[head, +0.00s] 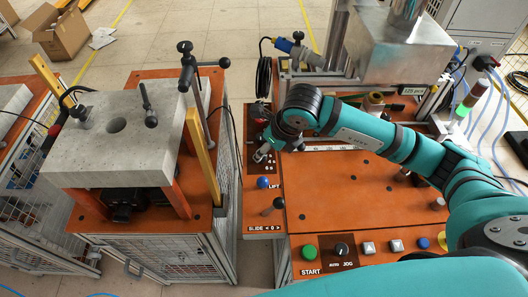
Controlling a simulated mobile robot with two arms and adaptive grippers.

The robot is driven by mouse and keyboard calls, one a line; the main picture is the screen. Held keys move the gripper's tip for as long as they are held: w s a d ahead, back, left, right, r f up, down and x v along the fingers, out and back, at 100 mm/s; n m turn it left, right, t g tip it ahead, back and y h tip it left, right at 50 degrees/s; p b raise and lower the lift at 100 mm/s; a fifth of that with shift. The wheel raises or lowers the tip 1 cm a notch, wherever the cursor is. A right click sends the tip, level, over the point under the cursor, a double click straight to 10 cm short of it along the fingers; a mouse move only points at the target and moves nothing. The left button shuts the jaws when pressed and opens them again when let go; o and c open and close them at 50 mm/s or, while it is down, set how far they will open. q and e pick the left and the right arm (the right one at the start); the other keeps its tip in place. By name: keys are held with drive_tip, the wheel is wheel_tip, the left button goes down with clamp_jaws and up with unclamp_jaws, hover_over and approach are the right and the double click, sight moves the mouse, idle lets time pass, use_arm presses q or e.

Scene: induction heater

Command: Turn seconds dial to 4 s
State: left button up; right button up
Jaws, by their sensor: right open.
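The seconds dial cannot be made out clearly. A dark panel with small white marks (245,163) lies on the left part of the orange heater bench, and my right gripper partly covers it. My right gripper (262,155) is at this panel, small in the view, its fingers apart and pointing down to the left. Whether it touches a knob there cannot be told, and the dial's setting cannot be read. My left gripper is not in the view.
Below the panel are a blue LIFT button (263,183) and a SLIDE lever (279,203). A green START button (310,252) and an AUTO/JOG knob (342,250) sit at the front. A concrete block (115,145) stands on the left cart. A metal box (400,50) is behind my arm.

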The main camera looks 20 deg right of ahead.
drive_tip(key=v, duration=0.7)
drive_tip(key=shift+r, duration=0.2)
